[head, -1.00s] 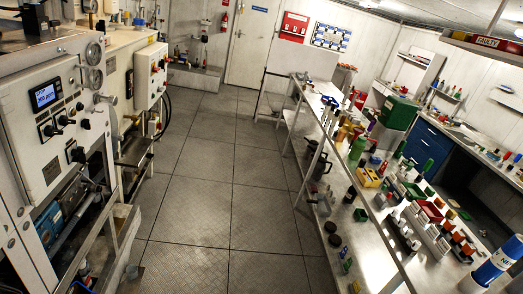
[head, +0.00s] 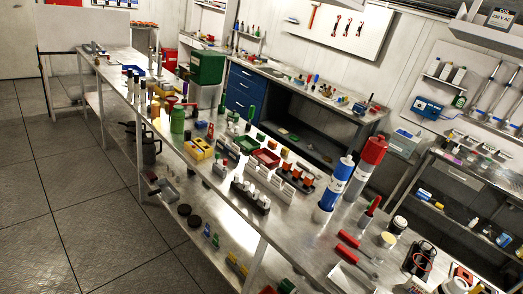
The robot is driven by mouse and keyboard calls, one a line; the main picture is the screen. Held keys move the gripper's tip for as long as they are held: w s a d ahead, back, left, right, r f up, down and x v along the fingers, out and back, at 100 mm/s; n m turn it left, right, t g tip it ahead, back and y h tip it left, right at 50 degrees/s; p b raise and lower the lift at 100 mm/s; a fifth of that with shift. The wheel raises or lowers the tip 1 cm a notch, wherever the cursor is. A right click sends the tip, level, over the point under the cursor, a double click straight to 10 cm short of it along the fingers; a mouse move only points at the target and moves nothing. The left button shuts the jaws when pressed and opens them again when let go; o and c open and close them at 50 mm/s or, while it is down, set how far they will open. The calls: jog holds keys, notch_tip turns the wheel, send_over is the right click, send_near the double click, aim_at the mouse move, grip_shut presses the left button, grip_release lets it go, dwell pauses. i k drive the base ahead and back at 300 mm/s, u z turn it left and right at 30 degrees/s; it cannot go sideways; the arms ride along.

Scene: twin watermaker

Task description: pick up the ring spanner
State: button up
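I cannot make out a ring spanner for certain in the head view. Red-handled tools (head: 348,27) hang on the white board at the back. Two red-handled tools (head: 352,243) lie on the near end of the long steel bench (head: 300,240); their kind is unclear. My gripper does not show in this view.
The bench carries several bottles, bins and a green box (head: 207,67). A blue and a red cartridge (head: 367,163) stand at its near end. A second bench with blue drawers (head: 247,87) runs behind. Floor (head: 75,200) at the left is clear.

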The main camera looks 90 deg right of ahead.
aim_at(340, 247)
jog(key=z, duration=0.75)
jog(key=i, duration=0.1)
jog(key=z, duration=2.25)
jog(key=k, duration=0.8)
jog(key=z, duration=0.2)
jog(key=i, duration=0.8)
jog(key=z, duration=0.15)
